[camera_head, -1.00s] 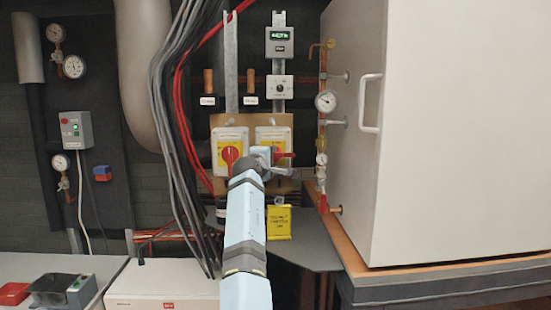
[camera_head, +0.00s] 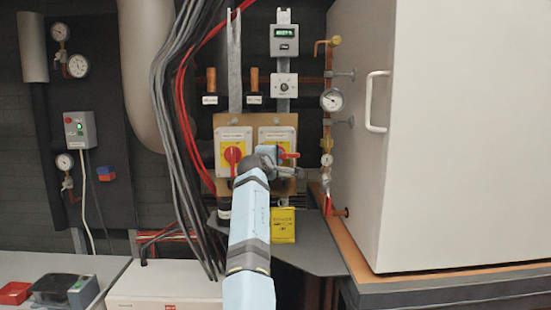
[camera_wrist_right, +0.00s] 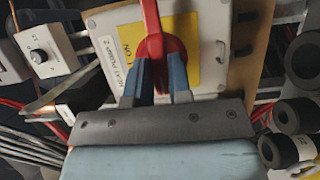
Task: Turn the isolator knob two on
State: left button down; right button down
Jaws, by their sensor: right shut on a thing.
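Isolator two is a white box with a yellow plate and a red knob (camera_wrist_right: 151,45), marked as heat pump 2 in the right wrist view. In the head view its red handle (camera_head: 289,156) points sideways to the right. My right gripper (camera_wrist_right: 158,85) is shut on the knob, with one blue finger on each side of it. In the head view my right gripper (camera_head: 272,156) and arm cover part of this isolator. The other isolator, with its red knob (camera_head: 234,155) on a yellow plate, is just to the left. My left gripper is not in view.
A large white cabinet (camera_head: 460,130) stands to the right, with a gauge (camera_head: 332,100) and copper pipe beside it. Grey and red cables hang left of the isolators. A yellow tag box (camera_head: 282,224) sits below. A dial box (camera_head: 284,87) is above.

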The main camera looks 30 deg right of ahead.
jog(key=shift+r+m, duration=0.1)
jog(key=shift+m, duration=0.2)
jog(key=m+y+p, duration=0.2)
jog(key=m, duration=0.2)
jog(key=m+y+p, duration=0.3)
jog(key=m, duration=0.1)
jog(key=m+y+p, duration=0.2)
jog(key=m+p, duration=0.1)
jog(key=m, duration=0.1)
jog(key=shift+s+d+r+m+t, duration=0.15)
jog(key=shift+d+r+m+t, duration=0.15)
jog(key=shift+m+t, duration=0.1)
dwell(0.3)
jog(key=shift+y, duration=0.3)
jog(key=c, duration=1.1)
grip_release()
jog(key=shift+f, duration=0.1)
jog(key=shift+o, duration=0.3)
